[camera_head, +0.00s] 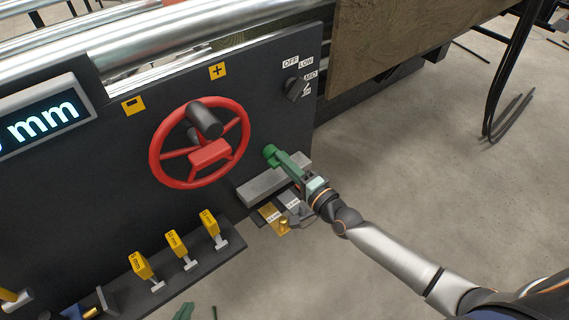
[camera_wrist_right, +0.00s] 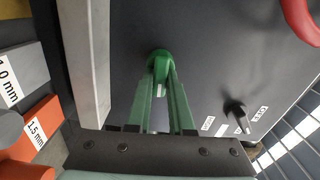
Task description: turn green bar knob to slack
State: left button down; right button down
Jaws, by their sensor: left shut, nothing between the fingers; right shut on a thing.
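The green bar knob (camera_head: 270,152) sticks out of the dark machine panel, to the right of the red handwheel. My right gripper (camera_head: 282,160), with green fingers, reaches in from the lower right and is shut on the knob. In the right wrist view the round green knob (camera_wrist_right: 160,58) sits at the tips of the two fingers (camera_wrist_right: 162,75). The fingers partly hide its bar, and I cannot read its setting. My left gripper (camera_head: 183,312) barely shows at the bottom edge, shut and empty, away from the panel.
A red handwheel (camera_head: 242,130) is left of the knob. A black dial (camera_head: 294,89) with OFF, LOW and MID labels is above right. A grey bar (camera_head: 258,187) and thickness tags (camera_head: 270,212) lie close below my right gripper. Yellow-tagged pieces (camera_head: 174,240) stand on a lower ledge.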

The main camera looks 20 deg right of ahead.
jog(key=shift+f+m, duration=0.1)
jog(key=shift+m, duration=0.5)
jog(key=c, duration=0.8)
grip_release()
jog(key=v, duration=1.2)
jog(key=shift+s+p, duration=0.25)
jog(key=shift+p, duration=0.1)
